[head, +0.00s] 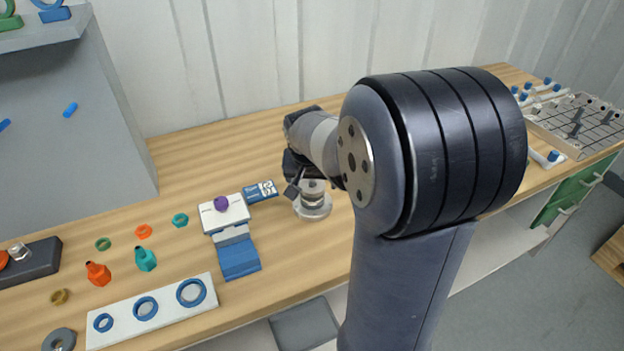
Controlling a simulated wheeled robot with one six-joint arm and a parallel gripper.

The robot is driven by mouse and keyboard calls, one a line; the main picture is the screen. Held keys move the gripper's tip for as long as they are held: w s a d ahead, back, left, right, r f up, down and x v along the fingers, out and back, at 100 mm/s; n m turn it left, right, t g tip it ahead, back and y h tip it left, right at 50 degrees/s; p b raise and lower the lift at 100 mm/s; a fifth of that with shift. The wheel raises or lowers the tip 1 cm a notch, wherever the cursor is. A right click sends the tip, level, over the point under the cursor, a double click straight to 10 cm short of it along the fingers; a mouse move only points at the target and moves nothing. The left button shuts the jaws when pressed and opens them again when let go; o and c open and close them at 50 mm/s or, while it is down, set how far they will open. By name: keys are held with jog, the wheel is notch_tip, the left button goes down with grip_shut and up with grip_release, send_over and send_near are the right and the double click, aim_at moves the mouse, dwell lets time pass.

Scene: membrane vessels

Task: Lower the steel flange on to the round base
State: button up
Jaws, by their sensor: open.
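The round base (314,211) is a pale metal disc standing on the wooden bench near the middle of the view. A smaller steel round piece, which looks like the steel flange (314,197), sits stacked above it. Whether the flange rests fully flat on the base is too small to tell. My gripper (302,186) is open, just above and beside the stack at its upper left. My arm comes in from the right and hides part of the gripper. Whether a finger touches the steel piece cannot be told.
A white plate with blue rings (165,308) and small coloured fittings lie further left. Bench behind the fixture is clear.

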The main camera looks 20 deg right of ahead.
jog(key=shift+r, duration=0.1)
jog(key=v, duration=1)
jog(key=shift+r, duration=0.3)
jog(key=shift+a+f, duration=0.1)
jog(key=x, duration=0.9)
jog(key=shift+f, duration=0.4)
jog(key=shift+w+f, duration=0.2)
jog(key=shift+f, duration=0.05)
notch_tip(320, 180, up, 2)
jog(key=shift+r+p, duration=0.15)
jog(key=shift+p, duration=0.9)
